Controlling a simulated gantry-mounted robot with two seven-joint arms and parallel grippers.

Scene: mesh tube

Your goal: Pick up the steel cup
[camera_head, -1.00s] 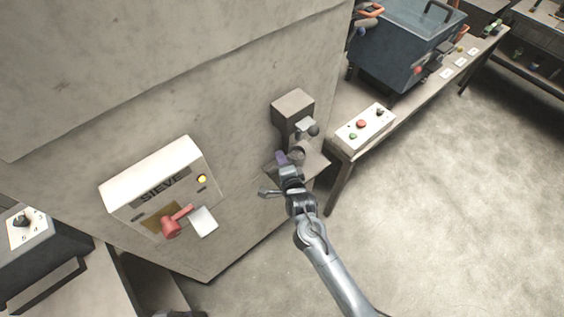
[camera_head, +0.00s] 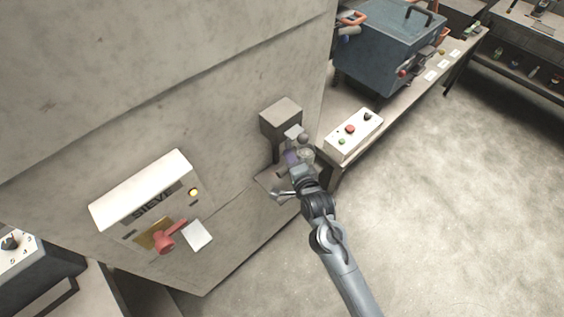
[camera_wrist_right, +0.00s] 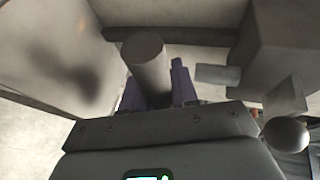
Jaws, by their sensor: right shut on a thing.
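The steel cup (camera_head: 306,155) is a small grey cylinder in front of the wall-mounted grey box, near its lever. My right gripper (camera_head: 297,158) has purple fingers and is shut on the steel cup. In the right wrist view the cup (camera_wrist_right: 148,62) stands out between the two fingers (camera_wrist_right: 158,88), and its lower part is hidden. The cup is above or beside the small wall shelf (camera_head: 270,180); the gap below it is hard to tell. My left gripper is not in view.
The grey box (camera_head: 281,118) with its lever knob (camera_head: 303,138) is close to the gripper. A white button panel (camera_head: 353,136) sits on the bench at the right, before a blue tank (camera_head: 385,50). The SIEVE box (camera_head: 145,192) is on the wall at left. Open floor lies right.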

